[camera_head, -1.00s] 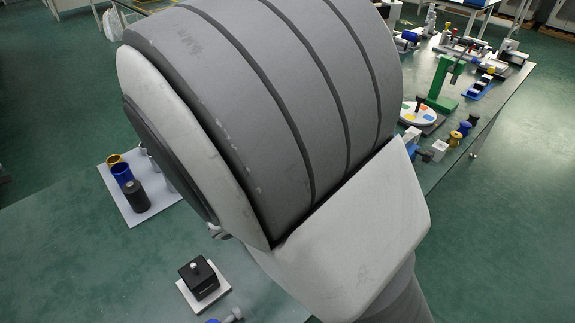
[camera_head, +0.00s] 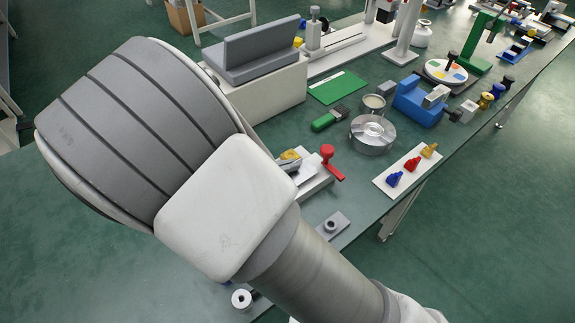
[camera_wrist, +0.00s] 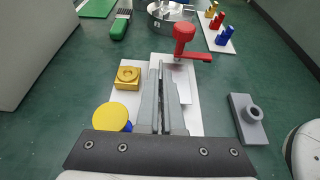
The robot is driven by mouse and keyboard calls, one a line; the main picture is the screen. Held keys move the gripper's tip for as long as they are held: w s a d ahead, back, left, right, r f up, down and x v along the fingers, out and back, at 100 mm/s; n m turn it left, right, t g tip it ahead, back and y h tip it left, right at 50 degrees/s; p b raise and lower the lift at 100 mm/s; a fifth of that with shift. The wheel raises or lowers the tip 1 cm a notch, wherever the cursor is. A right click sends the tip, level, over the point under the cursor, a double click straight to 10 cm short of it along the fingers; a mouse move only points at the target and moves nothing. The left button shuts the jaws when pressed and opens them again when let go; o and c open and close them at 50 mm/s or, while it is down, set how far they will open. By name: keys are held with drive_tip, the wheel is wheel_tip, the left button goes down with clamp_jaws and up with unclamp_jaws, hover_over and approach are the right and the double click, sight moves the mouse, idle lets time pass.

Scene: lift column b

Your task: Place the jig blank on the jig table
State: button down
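A white base plate (camera_wrist: 193,122) with a red-handled clamp (camera_wrist: 184,35) lies ahead in the wrist view; I take it for the jig table. In the head view the red clamp (camera_head: 328,153) and the gold block (camera_head: 290,155) show just past my arm. My gripper (camera_wrist: 163,68) appears over the plate, right of the gold block, its fingers close together with nothing clear between them. Its fingers hide part of the plate. My arm hides the gripper in the head view.
A yellow disc (camera_wrist: 110,117) is left of my fingers. A grey plate with a ring boss (camera_wrist: 250,112) is at right. A green-handled brush (camera_head: 328,119), a round metal part (camera_head: 372,134) and a tray of coloured pieces (camera_head: 409,169) stand beyond. A large grey-white block (camera_head: 262,88) stands at left.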

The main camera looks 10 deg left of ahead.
drive_tip(key=shift+f, duration=0.55)
drive_tip(key=c, duration=1.1)
unclamp_jaws()
drive_tip(key=shift+o, duration=0.2)
drive_tip(key=shift+r, duration=0.3)
drive_tip(key=p+v, duration=0.2)
drive_tip(key=v, duration=1)
drive_tip(key=shift+r, duration=0.4)
drive_tip(key=shift+d, duration=0.1)
